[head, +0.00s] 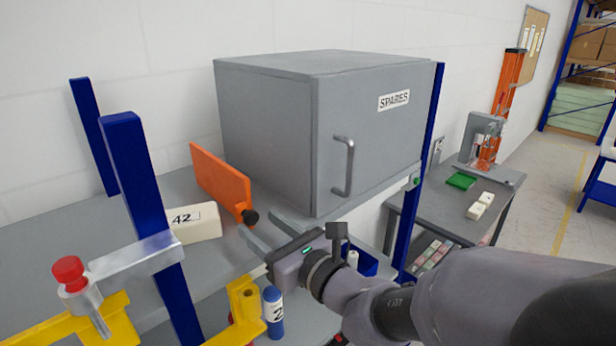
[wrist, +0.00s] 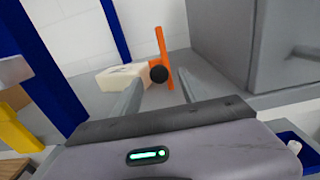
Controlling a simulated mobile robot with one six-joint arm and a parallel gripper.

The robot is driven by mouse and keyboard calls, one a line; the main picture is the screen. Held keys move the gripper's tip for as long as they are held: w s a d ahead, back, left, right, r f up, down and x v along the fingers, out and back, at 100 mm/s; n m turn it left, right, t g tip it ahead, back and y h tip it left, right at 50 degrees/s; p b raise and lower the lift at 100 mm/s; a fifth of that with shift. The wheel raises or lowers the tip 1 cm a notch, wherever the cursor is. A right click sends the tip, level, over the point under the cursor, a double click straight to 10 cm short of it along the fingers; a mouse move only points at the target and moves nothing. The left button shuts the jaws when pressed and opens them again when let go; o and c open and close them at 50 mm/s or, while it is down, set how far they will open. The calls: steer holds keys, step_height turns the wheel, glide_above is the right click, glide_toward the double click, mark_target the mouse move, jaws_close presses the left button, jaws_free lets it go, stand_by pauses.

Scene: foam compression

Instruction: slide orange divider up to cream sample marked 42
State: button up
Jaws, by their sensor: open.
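The orange divider (head: 220,178) stands upright on the grey shelf in the head view, with a black knob (head: 250,216) at its near end. The cream sample marked 42 (head: 197,223) lies on the shelf just left of the divider. In the wrist view the divider (wrist: 162,52) stands at the right end of the sample (wrist: 122,76); whether they touch is hard to tell. My gripper (head: 257,228) is open and empty, its fingers pointing at the shelf. In the wrist view the knob (wrist: 158,74) lies beyond and between the fingertips.
A grey cabinet labelled SPARES (head: 270,120) stands close to the right of the divider. A blue post (head: 145,210) and a clamp with a red knob (head: 68,270) stand at the left front. A blue cylinder (head: 273,312) and a blue bin (head: 360,262) are lower down.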

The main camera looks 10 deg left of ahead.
mark_target(252, 221)
steer(key=x, duration=0.3)
steer(key=shift+s+a+r+p, duration=0.1)
steer(key=shift+p, duration=0.2)
steer(key=shift+w+a, duration=0.4)
steer(key=shift+w, duration=0.1)
steer(key=shift+c, duration=0.2)
jaws_close()
stand_by(0.5)
steer(key=shift+s, duration=0.15)
